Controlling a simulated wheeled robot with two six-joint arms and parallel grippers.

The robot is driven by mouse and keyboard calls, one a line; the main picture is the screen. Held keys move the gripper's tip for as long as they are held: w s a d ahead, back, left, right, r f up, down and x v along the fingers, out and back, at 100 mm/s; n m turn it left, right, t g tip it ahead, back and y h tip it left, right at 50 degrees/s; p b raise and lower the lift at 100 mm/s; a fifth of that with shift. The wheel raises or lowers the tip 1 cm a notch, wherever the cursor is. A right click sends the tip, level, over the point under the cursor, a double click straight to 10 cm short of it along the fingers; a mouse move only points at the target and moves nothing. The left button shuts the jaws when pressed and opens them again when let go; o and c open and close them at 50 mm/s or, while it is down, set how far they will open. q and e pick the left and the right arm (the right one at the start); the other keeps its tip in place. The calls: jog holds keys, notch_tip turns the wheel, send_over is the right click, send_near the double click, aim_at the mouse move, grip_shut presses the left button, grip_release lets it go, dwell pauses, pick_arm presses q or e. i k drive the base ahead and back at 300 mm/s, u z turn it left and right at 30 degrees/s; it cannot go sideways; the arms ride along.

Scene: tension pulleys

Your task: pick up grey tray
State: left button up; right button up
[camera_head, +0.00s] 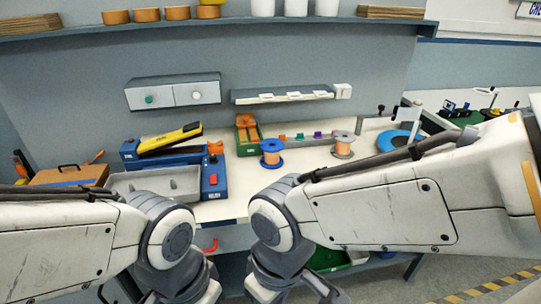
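The grey tray (155,182) is a shallow open tray on the white worktop, left of centre. It lies in front of a blue machine with a red button. My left arm crosses in front of it and hides part of its front edge. My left gripper (192,290) is at the bottom of the view, lower than the worktop and apart from the tray. My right gripper (285,288) is beside it to the right, also low. Both grippers are cut off by the bottom edge, so their fingertips are hidden.
The blue machine (213,178) with a yellow tool stands behind and right of the tray. A brown case (70,175) stands to the left. Blue and grey spools (271,152) stand right of centre. Bare worktop (235,205) shows between my arms.

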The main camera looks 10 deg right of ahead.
aim_at(183, 185)
jog(key=z, duration=0.6)
jog(key=k, duration=0.1)
jog(key=u, duration=1.65)
jog(key=i, duration=1.6)
jog(key=z, duration=0.65)
